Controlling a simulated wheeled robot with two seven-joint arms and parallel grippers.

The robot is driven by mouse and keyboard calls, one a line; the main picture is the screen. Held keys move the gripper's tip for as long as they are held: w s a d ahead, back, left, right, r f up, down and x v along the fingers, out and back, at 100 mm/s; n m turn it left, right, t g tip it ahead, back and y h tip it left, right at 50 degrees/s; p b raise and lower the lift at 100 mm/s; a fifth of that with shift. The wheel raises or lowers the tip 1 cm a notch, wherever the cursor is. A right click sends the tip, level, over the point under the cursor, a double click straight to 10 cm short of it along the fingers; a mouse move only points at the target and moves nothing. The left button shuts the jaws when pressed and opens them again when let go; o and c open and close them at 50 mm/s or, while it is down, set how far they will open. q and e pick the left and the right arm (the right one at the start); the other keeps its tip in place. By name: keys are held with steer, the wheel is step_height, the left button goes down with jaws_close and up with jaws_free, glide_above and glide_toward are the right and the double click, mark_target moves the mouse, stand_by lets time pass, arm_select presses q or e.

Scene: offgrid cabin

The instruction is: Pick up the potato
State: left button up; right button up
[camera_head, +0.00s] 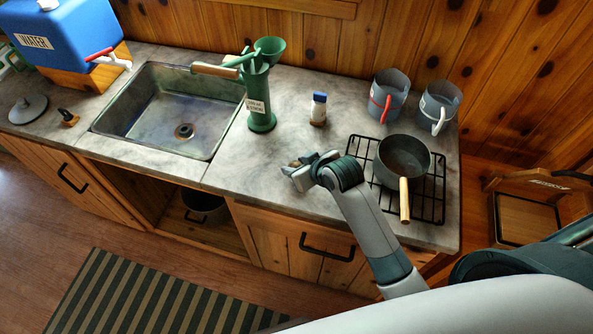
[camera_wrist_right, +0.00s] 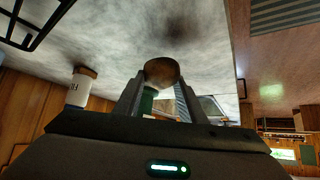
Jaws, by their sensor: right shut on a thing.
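The potato (camera_wrist_right: 161,71) is brown and round, and it sits between the fingertips of my right gripper in the right wrist view. My right gripper (camera_wrist_right: 158,92) is shut on it. In the head view my right gripper (camera_head: 299,166) is over the counter, left of the stove grate, and mostly hides the potato. A dark shadow shows on the counter near the potato in the right wrist view; I cannot tell how far above the surface it is. My left gripper is not in view.
A dark pot (camera_head: 404,158) with a wooden handle stands on the black grate (camera_head: 433,205). The sink (camera_head: 150,105) is left. Bare counter (camera_head: 240,175) lies left of my gripper.

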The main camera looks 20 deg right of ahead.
steer(key=shift+w+r+b, duration=0.1)
steer(key=shift+r+b, duration=0.2)
steer(key=shift+r, duration=0.45)
steer(key=d+r+b, duration=0.4)
steer(key=d+r, duration=0.3)
steer(key=d, duration=0.4)
steer(key=shift+d, duration=0.35)
steer(key=s+a+n+g+y+b, duration=0.3)
steer(key=s+a+n+y+b, duration=0.1)
steer(key=s+a+n+b, duration=0.2)
steer(key=a+n+b, duration=0.1)
steer(key=a+b, duration=0.1)
steer(key=b, duration=0.1)
steer(key=shift+s+r+y+b, duration=0.3)
steer(key=shift+s+r+y, duration=0.05)
steer(key=shift+s+y, duration=0.05)
